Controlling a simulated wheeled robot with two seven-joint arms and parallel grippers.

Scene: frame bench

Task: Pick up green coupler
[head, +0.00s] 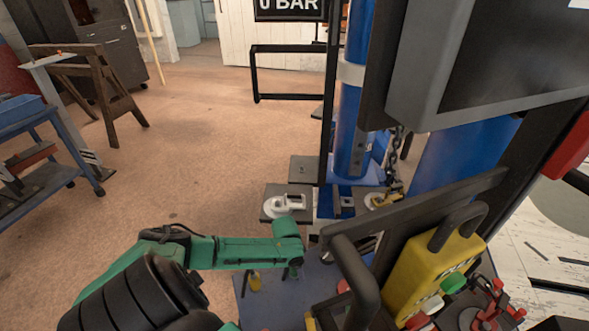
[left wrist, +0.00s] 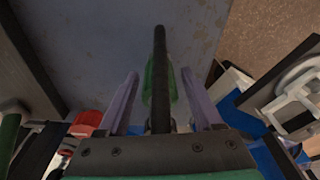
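A narrow green piece (left wrist: 150,82), which looks like the green coupler, shows in the left wrist view between the two purple fingers of my left gripper (left wrist: 160,73). The fingers are spread, with a visible gap on both sides of the green piece. A dark rod (left wrist: 160,45) runs upright in front of the green piece and hides part of it. I cannot tell how far the piece is from the fingertips. In the head view my green left arm reaches in over the blue bench surface; its fingers are not clear there. My right gripper is not in view.
A yellow box (head: 432,262) with a green knob (head: 453,283) and red valve handles (head: 497,300) stands at right. A black frame bar (head: 420,210) crosses nearby. A white clamp (head: 290,202) sits on a dark plate beyond the arm. Open floor (head: 200,140) lies left.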

